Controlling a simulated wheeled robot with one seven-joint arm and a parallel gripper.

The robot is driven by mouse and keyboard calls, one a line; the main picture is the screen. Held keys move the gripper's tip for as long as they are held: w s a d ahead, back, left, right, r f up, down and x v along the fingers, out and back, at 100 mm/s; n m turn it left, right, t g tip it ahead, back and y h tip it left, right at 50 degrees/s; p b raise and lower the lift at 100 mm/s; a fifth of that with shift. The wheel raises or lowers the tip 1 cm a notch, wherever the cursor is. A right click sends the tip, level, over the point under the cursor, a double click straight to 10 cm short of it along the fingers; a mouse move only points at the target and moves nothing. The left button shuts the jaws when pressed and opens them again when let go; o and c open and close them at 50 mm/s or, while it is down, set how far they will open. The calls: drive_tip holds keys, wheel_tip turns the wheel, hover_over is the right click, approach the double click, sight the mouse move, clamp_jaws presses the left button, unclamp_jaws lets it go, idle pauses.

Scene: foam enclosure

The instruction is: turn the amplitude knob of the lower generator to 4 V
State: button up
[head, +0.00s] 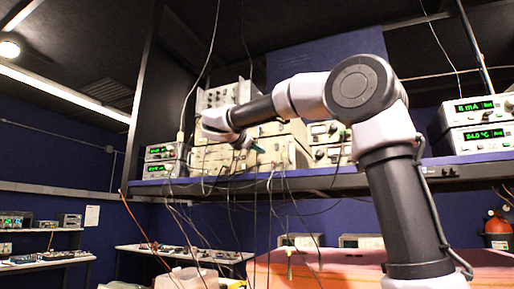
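Beige bench instruments stand stacked on the blue-edged shelf. One lower beige unit (283,154) is right of my gripper and another beige unit (212,160) is behind and left of it. I cannot tell which is the lower generator. The amplitude knob and any voltage reading are too small to make out. My gripper (248,147) hangs in front of the stack, at the height of the lower units. Its small teal-tipped fingers are close to the fronts. Whether they touch a knob, or are open or shut, is not clear.
The shelf (300,181) runs across the view, with loose cables (270,205) hanging before it. Supplies with green displays (478,118) stand at the right, and similar ones (160,160) at the left.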

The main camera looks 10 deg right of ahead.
drive_tip(key=shift+w+d, duration=0.4)
drive_tip(key=shift+w, duration=0.05)
clamp_jaws()
